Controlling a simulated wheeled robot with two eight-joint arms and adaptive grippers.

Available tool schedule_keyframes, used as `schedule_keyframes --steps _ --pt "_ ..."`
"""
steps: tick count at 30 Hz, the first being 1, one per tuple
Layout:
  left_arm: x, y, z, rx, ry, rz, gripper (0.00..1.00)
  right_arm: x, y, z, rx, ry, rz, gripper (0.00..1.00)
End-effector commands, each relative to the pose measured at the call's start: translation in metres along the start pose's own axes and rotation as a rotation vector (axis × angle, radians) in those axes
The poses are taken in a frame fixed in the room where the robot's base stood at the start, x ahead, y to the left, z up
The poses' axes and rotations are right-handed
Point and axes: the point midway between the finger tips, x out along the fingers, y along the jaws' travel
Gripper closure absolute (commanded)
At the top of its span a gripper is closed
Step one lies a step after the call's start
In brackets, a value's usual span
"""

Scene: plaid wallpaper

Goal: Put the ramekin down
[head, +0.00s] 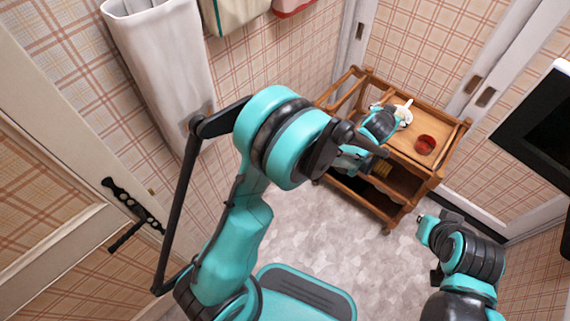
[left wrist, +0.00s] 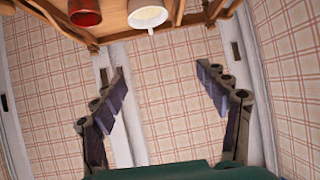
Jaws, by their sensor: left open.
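A small red round dish (head: 425,144) sits on the top shelf of the wooden cart, and it shows at the upper left in the left wrist view (left wrist: 85,12). A pale cup or ramekin with a yellowish inside (left wrist: 147,14) is beside it, at the top edge of the left wrist view. I cannot tell which one is the ramekin. My left gripper (left wrist: 162,70) is open, its two fingers wide apart with nothing between them. In the head view it is over the cart top, close to a white shape there, partly hidden by my own arm.
The wooden cart (head: 440,168) has raised rails and a lower shelf. A dark screen (head: 540,130) is at the right. White cloth (head: 160,60) hangs on the left wall, with a door handle (head: 130,205) below. The patterned floor (head: 300,225) in front of the cart is clear.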

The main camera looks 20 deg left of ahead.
Motion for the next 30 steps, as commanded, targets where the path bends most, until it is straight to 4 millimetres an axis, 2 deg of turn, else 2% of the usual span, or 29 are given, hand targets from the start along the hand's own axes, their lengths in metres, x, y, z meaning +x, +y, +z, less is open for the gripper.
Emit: schedule_keyframes --steps 1,3,8,12,14,18,21,24,30 --pt "-0.027 -0.021 -0.007 -0.011 -0.027 -0.02 0.26 0.0 0.0 0.0 0.0 0.0 0.0 1.0" --pt "-0.061 -0.046 -0.011 -0.022 -0.064 -0.042 0.26 0.0 0.0 0.0 0.0 0.0 0.0 1.0" --pt "-0.143 -0.093 -0.003 -0.049 -0.15 -0.083 0.26 0.0 0.0 0.0 0.0 0.0 0.0 1.0" --pt "-0.213 -0.123 0.023 -0.074 -0.225 -0.108 0.26 0.0 0.0 0.0 0.0 0.0 0.0 1.0" --pt "-0.242 -0.133 0.039 -0.086 -0.256 -0.115 0.26 0.0 0.0 0.0 0.0 0.0 0.0 1.0" --pt "-0.302 -0.146 0.083 -0.113 -0.325 -0.125 0.26 0.0 0.0 0.0 0.0 0.0 0.0 1.0" --pt "-0.332 -0.149 0.113 -0.13 -0.365 -0.127 0.26 0.0 0.0 0.0 0.0 0.0 0.0 1.0" --pt "-0.351 -0.149 0.135 -0.14 -0.393 -0.125 0.26 0.0 0.0 0.0 0.0 0.0 0.0 1.0" --pt "-0.365 -0.148 0.154 -0.149 -0.415 -0.122 0.26 0.0 0.0 0.0 0.0 0.0 0.0 1.0"
